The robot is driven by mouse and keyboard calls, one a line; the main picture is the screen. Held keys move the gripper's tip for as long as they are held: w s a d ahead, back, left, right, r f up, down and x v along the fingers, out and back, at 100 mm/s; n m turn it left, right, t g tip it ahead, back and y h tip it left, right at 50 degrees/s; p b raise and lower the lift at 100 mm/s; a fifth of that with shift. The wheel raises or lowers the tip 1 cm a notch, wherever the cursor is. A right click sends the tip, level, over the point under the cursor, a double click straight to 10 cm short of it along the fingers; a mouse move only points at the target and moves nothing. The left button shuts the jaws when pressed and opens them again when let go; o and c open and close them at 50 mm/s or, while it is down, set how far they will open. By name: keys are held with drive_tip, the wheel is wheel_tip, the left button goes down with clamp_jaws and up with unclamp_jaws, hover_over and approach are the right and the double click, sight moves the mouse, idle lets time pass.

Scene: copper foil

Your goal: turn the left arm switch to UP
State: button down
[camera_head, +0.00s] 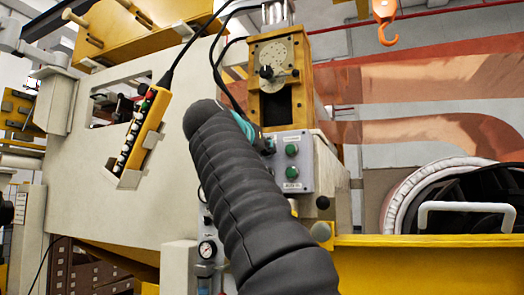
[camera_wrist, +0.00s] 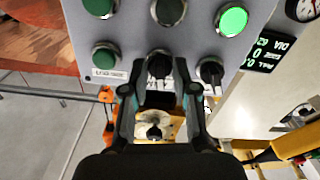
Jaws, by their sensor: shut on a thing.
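A grey control panel (camera_wrist: 130,30) with black rotary switches and green buttons fills the top of the wrist view. My gripper (camera_wrist: 160,68) has its fingers around a black switch knob (camera_wrist: 158,62) in the panel's lower middle and is shut on it. A second black switch (camera_wrist: 210,70) sits just right of the fingers. The labels by the switches are too small to read, and the held knob's setting cannot be told. In the head view, the same panel (camera_head: 306,181) stands beyond my dark sleeved arm, which hides my gripper and the switches.
Green buttons (camera_wrist: 104,57) and a lit green lamp (camera_wrist: 232,20) are close to the fingers. A small display (camera_wrist: 268,52) is at the panel's right. A yellow pendant (camera_head: 143,130) hangs left of my arm in the head view. A yellow beam (camera_head: 430,260) runs at lower right.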

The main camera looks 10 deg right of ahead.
drive_tip(key=m, duration=0.7)
drive_tip(key=shift+m+b, duration=0.35)
drive_tip(key=shift+m, duration=0.35)
drive_tip(key=shift+r, duration=0.1)
drive_tip(key=c, duration=1.3)
unclamp_jaws()
drive_tip(key=shift+o, duration=0.2)
drive_tip(key=v, duration=1.2)
